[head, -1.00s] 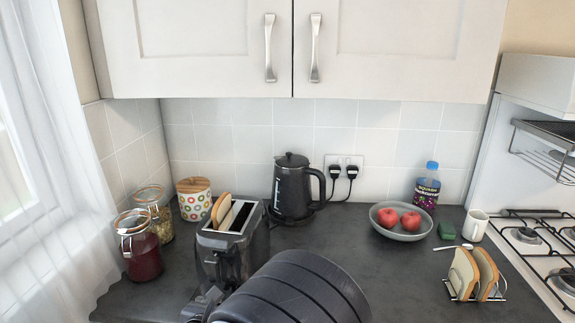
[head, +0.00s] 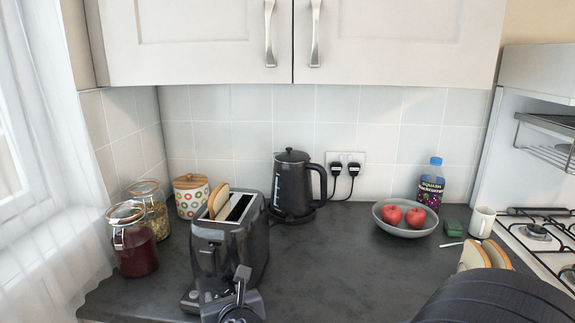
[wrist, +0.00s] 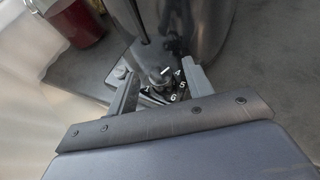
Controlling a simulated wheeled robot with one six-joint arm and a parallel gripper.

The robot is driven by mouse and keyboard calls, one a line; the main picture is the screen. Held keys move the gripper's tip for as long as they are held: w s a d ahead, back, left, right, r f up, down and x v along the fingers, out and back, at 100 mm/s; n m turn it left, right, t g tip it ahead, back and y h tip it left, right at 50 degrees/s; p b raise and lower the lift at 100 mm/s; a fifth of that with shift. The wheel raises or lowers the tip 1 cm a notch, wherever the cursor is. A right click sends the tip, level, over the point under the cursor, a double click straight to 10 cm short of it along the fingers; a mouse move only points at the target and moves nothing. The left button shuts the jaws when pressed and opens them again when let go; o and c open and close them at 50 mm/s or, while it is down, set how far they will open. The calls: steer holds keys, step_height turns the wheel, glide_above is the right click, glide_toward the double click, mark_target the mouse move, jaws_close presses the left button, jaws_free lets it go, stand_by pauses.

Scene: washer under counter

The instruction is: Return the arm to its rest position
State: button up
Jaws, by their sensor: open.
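My gripper (wrist: 162,82) shows in the wrist view with its two fingers apart. The dial of the toaster, with numbers around it, lies between and beyond the fingertips. I cannot tell whether a finger touches it. Nothing is held between the fingers. In the head view a dark part of my arm (head: 490,300) fills the lower right corner. The dark grey toaster (head: 228,245) stands on the counter at left of centre, with bread (head: 218,202) sticking up from a slot. Dark parts in front of the toaster may be my gripper; this is unclear.
Jars (head: 133,245) stand left of the toaster, and a black kettle (head: 293,185) behind it. A bowl of apples (head: 405,220), a bottle (head: 430,182), a mug (head: 482,222) and a bread rack stand right, beside the hob (head: 540,235). The middle counter is clear. Cupboards hang above.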

steer(key=shift+s+d+r, duration=0.1)
steer(key=shift+s, duration=0.05)
steer(key=p+v, duration=0.3)
steer(key=v, duration=0.7)
steer(key=shift+s, duration=0.15)
steer(key=shift+d, duration=0.25)
